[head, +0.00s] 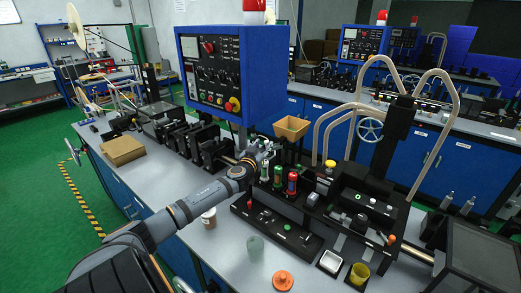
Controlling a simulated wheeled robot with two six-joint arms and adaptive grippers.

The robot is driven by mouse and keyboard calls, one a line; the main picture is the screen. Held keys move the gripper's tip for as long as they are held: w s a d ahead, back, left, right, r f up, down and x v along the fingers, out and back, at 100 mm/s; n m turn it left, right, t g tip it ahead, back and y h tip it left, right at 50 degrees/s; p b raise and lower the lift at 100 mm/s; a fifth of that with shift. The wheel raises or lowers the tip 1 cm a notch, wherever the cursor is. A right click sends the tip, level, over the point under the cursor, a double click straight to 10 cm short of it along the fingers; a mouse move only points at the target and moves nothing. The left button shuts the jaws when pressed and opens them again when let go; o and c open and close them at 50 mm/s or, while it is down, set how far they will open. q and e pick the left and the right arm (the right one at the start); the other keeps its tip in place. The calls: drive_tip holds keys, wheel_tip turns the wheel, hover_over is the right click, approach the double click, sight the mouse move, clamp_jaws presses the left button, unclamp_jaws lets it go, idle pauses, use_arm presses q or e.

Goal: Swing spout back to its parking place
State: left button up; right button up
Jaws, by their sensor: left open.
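My left arm reaches in from the lower left across the bench. Its gripper (264,150) is open, at the small upright fittings on the back left of the black machine (308,235). The fingertips are small and dark, and I cannot tell whether they touch anything. No spout can be told apart for sure; the part near the fingers is partly hidden by the gripper. A tan hopper (291,127) stands just right of and behind the gripper. My right gripper is not in view.
A blue control box (225,75) rises behind the gripper. A paper cup (208,218), orange piece (283,280) and yellow cup (358,274) are near the front. A cardboard box (122,150) sits left.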

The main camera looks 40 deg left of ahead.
use_arm(q)
drive_tip(key=v, duration=0.4)
